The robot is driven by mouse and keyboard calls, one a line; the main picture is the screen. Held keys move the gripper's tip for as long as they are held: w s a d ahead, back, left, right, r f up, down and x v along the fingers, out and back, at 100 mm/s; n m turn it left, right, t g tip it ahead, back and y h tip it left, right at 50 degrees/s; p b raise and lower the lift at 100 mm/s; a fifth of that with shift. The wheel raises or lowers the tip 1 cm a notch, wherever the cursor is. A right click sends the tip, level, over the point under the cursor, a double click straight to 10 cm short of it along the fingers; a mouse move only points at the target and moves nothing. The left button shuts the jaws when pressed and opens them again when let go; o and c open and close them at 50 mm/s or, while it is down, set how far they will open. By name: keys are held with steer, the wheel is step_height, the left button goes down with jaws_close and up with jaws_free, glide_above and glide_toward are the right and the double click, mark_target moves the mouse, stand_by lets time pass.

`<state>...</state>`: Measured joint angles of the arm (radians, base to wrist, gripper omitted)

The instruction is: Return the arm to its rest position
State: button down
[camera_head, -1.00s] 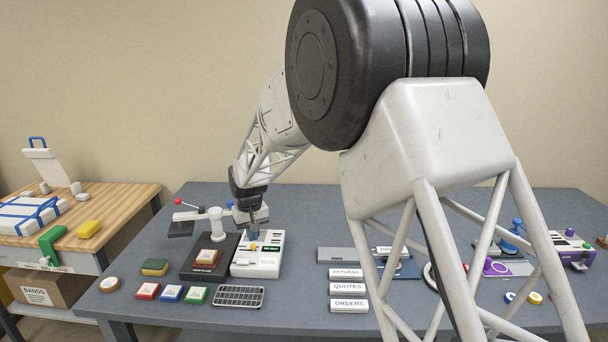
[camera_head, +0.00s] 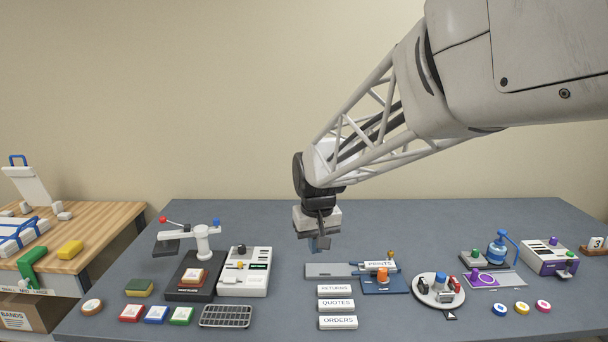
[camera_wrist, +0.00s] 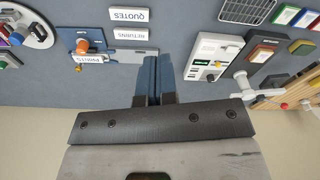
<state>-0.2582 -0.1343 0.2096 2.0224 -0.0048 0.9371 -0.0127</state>
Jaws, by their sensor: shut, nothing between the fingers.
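My gripper (camera_head: 319,244) hangs from the arm over the back middle of the grey table (camera_head: 270,220), above and behind the grey plate with the PRINTS label. Its blue fingers are together with nothing between them. In the wrist view the closed fingers of my gripper (camera_wrist: 153,75) point at the table, between the PRINTS station and the white control box (camera_wrist: 208,57). The arm reaches in from the upper right.
The control box (camera_head: 245,271) and the black press (camera_head: 196,277) stand left of my gripper. Label blocks QUOTES (camera_head: 337,305) and ORDERS (camera_head: 338,322) lie in front. A round turntable (camera_head: 426,299) and blue pump (camera_head: 500,247) are to the right. The table's back middle is clear.

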steer(key=s+d+m, duration=0.1)
steer(key=s+d, duration=0.4)
steer(key=s, duration=0.5)
steer(key=s+d+m+t, duration=0.1)
steer(key=s+d, duration=0.4)
steer(key=s, duration=0.4)
steer(key=s+d+m, duration=0.1)
steer(key=s+d, duration=0.5)
steer(key=s, duration=0.4)
steer(key=shift+s+f, duration=0.25)
steer(key=shift+s, duration=0.1)
steer(key=shift+w, duration=0.1)
